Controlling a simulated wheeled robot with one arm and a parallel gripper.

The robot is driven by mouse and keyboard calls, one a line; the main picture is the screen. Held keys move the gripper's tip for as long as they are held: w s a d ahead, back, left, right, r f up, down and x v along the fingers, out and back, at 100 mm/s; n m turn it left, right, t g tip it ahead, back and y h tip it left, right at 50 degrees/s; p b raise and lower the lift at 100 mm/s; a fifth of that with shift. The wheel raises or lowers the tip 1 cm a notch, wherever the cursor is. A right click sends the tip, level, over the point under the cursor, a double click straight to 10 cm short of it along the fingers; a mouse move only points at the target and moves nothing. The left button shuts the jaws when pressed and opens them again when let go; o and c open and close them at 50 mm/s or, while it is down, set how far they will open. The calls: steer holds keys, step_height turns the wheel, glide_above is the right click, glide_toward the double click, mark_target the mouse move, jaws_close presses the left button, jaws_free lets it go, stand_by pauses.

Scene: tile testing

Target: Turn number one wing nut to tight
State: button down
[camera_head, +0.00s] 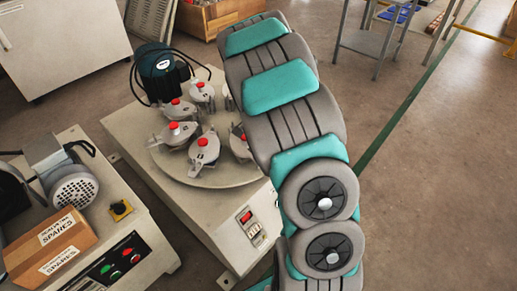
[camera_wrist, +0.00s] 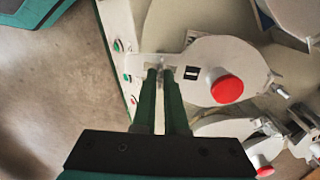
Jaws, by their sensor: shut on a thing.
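In the wrist view my gripper (camera_wrist: 167,73) is shut, its two dark green fingers nearly together at the bracket arm of a pale metal pot. A small metal piece, apparently the wing nut (camera_wrist: 166,61), is between the fingertips and mostly hidden by them. A small label (camera_wrist: 192,73) with a dark mark, apparently a 1, sits just right of the fingertips. The pot's lid (camera_wrist: 226,58) carries a red knob (camera_wrist: 227,89). In the head view my arm covers my gripper and this pot's wing nut.
Several similar red-knobbed pots (camera_head: 204,150) stand on a round plate (camera_head: 222,178) on the beige machine. In the wrist view a neighbouring pot's red knob (camera_wrist: 265,171) is close by at lower right. A dark green motor (camera_head: 163,72) stands behind the plate. Open floor (camera_head: 430,190) lies right.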

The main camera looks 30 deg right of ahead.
steer(key=shift+m, duration=0.4)
steer(key=c, duration=1)
jaws_free()
steer(key=shift+o, duration=0.2)
step_height(320, 180, up, 8)
steer(key=shift+f, duration=0.15)
